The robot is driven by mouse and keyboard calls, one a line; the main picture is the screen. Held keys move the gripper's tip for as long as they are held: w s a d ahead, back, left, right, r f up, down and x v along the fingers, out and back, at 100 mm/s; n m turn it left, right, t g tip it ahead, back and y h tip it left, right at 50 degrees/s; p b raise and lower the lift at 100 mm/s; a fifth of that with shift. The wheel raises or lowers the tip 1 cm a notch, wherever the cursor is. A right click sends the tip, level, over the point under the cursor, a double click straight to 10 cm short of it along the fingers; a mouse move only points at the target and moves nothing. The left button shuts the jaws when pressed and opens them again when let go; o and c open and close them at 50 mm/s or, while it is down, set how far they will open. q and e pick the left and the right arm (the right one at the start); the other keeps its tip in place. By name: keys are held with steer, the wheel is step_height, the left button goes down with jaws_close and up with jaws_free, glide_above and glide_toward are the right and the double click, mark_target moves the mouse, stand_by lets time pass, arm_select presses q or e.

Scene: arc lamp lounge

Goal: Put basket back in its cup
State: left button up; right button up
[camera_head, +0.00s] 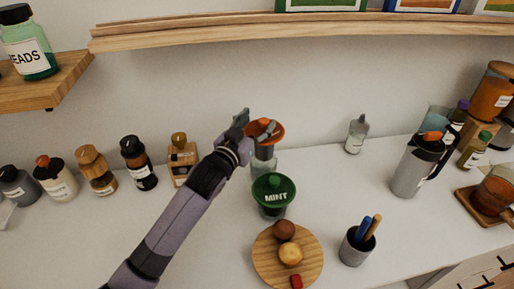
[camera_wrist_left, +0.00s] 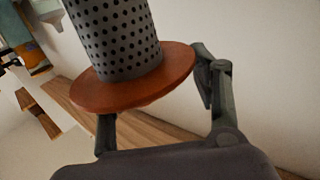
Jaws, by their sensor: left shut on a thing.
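The basket (camera_wrist_left: 118,35) is a grey perforated cylinder with a wide orange-brown rim. My left gripper (camera_wrist_left: 152,88) is shut on it, with a finger on either side of the rim. In the head view my left gripper (camera_head: 257,127) holds the basket by its orange rim (camera_head: 265,130), with its grey body hanging below. My right gripper is not in view.
The mint jar (camera_head: 273,190) stands close in front of the cup. A round wooden board (camera_head: 265,262) with small round items and a pen cup (camera_head: 352,250) are nearer. Several bottles (camera_head: 138,163) line the left. A grey jug (camera_head: 410,172) stands right. A shelf (camera_head: 300,30) overhangs behind.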

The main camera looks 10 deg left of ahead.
mark_target(257, 146)
arm_select(q)
step_height(257, 146, down, 8)
steer(key=shift+r, duration=0.1)
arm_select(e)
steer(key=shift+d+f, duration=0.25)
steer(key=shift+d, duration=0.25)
arm_select(q)
steer(key=o, duration=1.4)
steer(key=shift+c, duration=0.2)
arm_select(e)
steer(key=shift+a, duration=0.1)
arm_select(q)
steer(key=shift+r, duration=0.1)
steer(key=b+v, duration=0.1)
steer(key=v, duration=1.1)
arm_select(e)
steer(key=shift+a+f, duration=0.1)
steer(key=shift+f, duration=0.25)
